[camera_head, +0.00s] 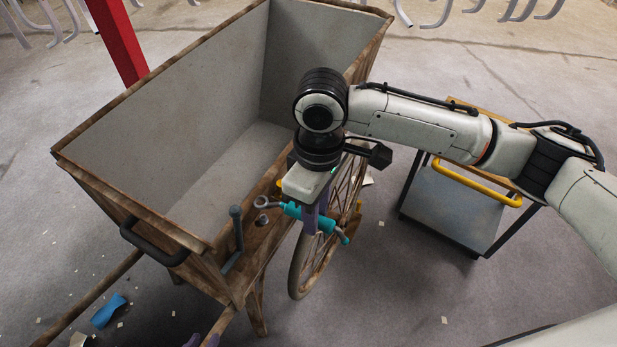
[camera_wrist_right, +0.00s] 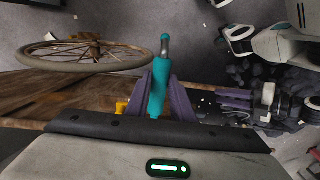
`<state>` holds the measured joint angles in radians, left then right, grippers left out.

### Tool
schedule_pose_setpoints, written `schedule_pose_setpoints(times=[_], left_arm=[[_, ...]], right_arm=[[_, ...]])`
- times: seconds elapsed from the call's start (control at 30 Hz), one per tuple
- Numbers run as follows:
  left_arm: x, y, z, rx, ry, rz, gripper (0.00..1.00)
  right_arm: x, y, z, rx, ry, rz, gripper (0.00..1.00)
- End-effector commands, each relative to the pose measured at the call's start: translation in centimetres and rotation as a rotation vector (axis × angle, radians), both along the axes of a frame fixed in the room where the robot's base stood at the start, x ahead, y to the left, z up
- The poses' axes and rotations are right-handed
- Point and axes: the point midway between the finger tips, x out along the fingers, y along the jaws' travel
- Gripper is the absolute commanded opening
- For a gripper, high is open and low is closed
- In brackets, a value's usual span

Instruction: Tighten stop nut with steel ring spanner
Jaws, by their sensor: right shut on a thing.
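The spanner (camera_head: 293,210) has a teal handle and a steel ring end at its left. My right gripper (camera_head: 311,218) is shut on the handle, beside the cart's wheel. In the right wrist view the spanner (camera_wrist_right: 158,88) lies between the purple fingers, with a bent steel end beyond. A small grey piece (camera_head: 262,220), possibly the stop nut, shows on the cart's wooden edge just below the ring; I cannot tell whether they touch.
The wooden cart (camera_head: 88,172) has a grey-lined tray, a black handle (camera_head: 152,244) and an upright grey lever (camera_head: 237,228). Its spoked wheel (camera_head: 297,270) stands close to the spanner. A trolley with a yellow handle (camera_head: 478,186) is at right. A blue scrap (camera_head: 108,311) lies on the floor.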

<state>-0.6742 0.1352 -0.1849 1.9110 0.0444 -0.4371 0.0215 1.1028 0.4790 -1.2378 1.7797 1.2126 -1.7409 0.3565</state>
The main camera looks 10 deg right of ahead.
Motion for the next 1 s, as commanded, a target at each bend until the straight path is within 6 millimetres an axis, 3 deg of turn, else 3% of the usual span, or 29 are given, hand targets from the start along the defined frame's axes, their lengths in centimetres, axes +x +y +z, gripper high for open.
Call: schedule_pose_setpoints(times=[0.53,1.0], left_arm=[[-1.0,-0.3,-0.4,-0.003,0.019,-0.004,0.24],[-0.9,-0.3,-0.8,-0.003,0.017,-0.005,0.24]], right_arm=[[0.1,0.0,0.5,0.003,-0.002,0.021,0.0],[0.1,0.0,-4.1,0.003,-0.002,0.02,0.0]])
